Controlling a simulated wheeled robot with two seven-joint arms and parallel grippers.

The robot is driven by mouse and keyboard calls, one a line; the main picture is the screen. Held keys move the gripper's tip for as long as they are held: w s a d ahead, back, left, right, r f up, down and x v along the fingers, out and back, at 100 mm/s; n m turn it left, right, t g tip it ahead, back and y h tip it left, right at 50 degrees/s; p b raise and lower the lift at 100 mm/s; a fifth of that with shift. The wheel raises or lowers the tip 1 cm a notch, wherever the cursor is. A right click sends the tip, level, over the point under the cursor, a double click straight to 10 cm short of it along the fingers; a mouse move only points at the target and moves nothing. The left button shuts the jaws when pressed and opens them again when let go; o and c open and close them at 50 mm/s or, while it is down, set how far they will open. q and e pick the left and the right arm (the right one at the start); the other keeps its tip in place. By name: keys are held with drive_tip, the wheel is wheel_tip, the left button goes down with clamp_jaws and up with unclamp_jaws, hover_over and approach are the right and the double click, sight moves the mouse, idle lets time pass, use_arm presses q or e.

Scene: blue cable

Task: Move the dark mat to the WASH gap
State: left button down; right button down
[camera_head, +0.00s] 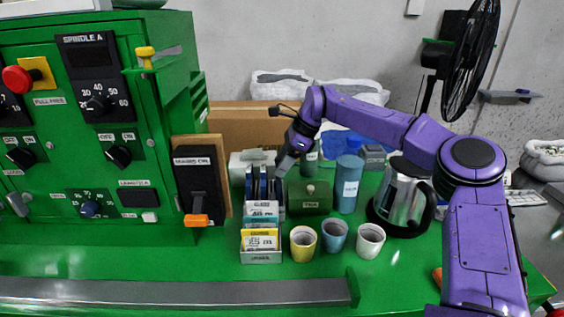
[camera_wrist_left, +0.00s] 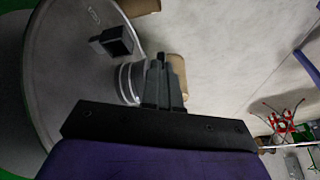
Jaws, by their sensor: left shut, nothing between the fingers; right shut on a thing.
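A rack (camera_head: 261,257) of upright dividers with white, teal and yellow label tabs stands on the green bench; the tab words are too small to read, so I cannot tell which gap is WASH. Thin dark blue slabs (camera_head: 262,184) stand upright at its back. My right gripper (camera_head: 282,172) is at the rack's back right, shut on a thin dark piece, which seems to be the dark mat (camera_head: 279,192); its lower part is close beside the rack, and I cannot tell whether it touches. My left gripper (camera_wrist_left: 161,82) is shut and empty in the left wrist view, out of the head view.
A dark green box (camera_head: 309,198) marked TEA and a blue canister (camera_head: 347,185) stand right of the rack. Yellow (camera_head: 303,244), blue (camera_head: 334,236) and white (camera_head: 370,241) cups stand in front. A kettle (camera_head: 401,200) is further right. A green machine (camera_head: 90,130) fills the left.

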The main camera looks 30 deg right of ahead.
drive_tip(key=shift+f, duration=0.3)
idle(0.7)
drive_tip(key=shift+c, duration=1.7)
unclamp_jaws()
drive_tip(key=b+v, duration=0.1)
drive_tip(key=v, duration=0.9)
drive_tip(key=shift+r, duration=0.25)
